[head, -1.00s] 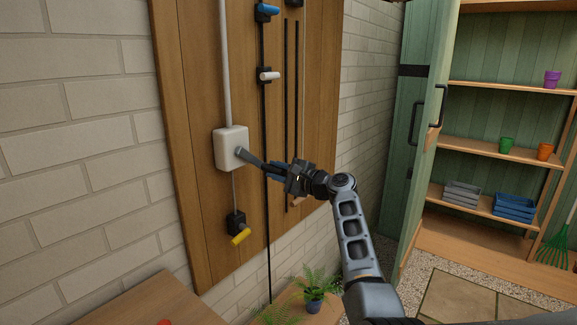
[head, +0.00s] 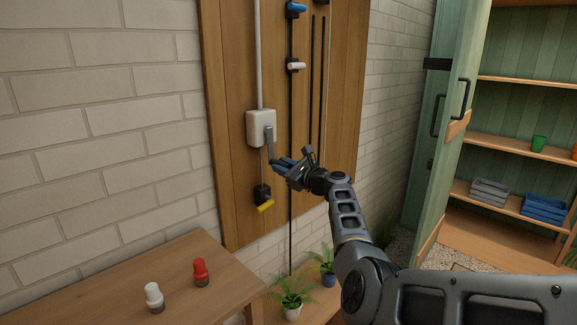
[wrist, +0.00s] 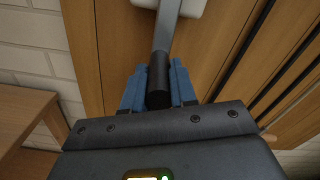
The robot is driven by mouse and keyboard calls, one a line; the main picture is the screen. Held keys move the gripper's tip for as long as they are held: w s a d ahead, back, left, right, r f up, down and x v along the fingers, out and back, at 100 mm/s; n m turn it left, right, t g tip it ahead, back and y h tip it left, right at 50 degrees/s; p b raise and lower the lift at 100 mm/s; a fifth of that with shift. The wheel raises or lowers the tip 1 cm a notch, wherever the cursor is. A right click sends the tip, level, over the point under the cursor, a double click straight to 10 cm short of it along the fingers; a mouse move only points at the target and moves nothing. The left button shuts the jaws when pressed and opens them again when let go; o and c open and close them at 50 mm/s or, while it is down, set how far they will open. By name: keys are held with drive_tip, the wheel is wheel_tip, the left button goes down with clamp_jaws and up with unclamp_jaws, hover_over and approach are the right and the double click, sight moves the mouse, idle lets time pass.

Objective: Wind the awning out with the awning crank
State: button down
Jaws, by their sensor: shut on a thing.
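The awning crank has a white box (head: 261,128) on the wooden wall panel, with a white tube rising from its top. In the wrist view the crank arm (wrist: 167,28) leads to a black cylindrical handle (wrist: 159,78). My gripper (head: 279,165) has its blue fingers on both sides of that handle and is shut on it. In the head view the fingers hide the handle. The awning itself is not in view.
A black block with a yellow handle (head: 265,207) sits just below the crank. Blue (head: 296,8) and white (head: 296,66) handles are higher up, beside dark vertical rods. A wooden table (head: 120,285) holds a red (head: 200,268) and a white (head: 153,293) capped item. Potted plants (head: 292,290) stand below.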

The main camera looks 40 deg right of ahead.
drive_tip(key=shift+a, duration=0.75)
drive_tip(key=c, duration=0.9)
unclamp_jaws()
drive_tip(key=s, duration=0.7)
drive_tip(key=shift+s+d, duration=0.2)
drive_tip(key=shift+s, duration=0.2)
